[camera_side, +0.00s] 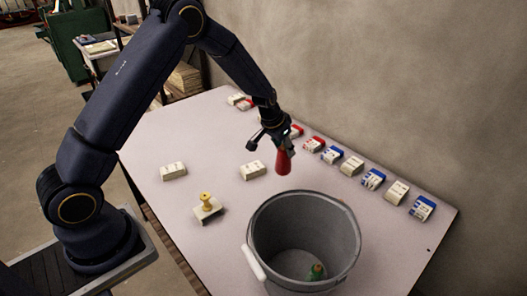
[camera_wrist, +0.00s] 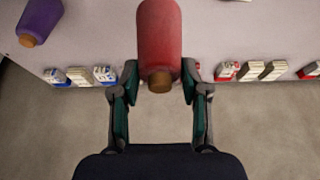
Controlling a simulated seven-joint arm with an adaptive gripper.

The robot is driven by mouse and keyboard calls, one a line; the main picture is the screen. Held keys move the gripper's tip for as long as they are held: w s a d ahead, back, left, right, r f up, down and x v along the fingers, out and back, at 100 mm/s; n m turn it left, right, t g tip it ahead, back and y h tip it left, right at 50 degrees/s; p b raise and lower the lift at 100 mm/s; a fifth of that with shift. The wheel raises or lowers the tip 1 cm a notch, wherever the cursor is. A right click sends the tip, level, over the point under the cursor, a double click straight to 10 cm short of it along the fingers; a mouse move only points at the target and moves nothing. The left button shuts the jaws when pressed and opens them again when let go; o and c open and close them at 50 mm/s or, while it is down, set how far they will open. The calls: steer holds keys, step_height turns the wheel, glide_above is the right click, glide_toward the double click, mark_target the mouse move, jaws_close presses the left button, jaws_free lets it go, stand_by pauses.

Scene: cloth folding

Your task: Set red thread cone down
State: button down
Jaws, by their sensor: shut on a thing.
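The red thread cone (camera_side: 283,162) hangs upright, wide end down, below my gripper (camera_side: 274,140) in the side view, behind the bucket. I cannot tell whether its base touches the table. In the wrist view the red cone (camera_wrist: 160,38) lies between the two green-padded fingers of my gripper (camera_wrist: 160,80), its brown tip toward me. My gripper is shut on the cone near its narrow end.
A grey bucket (camera_side: 354,232) with a green cone (camera_side: 316,271) inside stands in front. Several small boxes line the table's wall-side edge. A purple cone (camera_wrist: 38,20) shows in the wrist view. The table's left part is mostly clear.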

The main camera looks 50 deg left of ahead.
steer(key=w+r+x, duration=0.1)
steer(key=w+x, duration=0.1)
steer(key=x, duration=0.9)
steer(key=shift+w+a+f, duration=0.25)
steer(key=shift+f, duration=0.1)
steer(key=shift+f, duration=0.1)
steer(key=c, duration=0.6)
jaws_free()
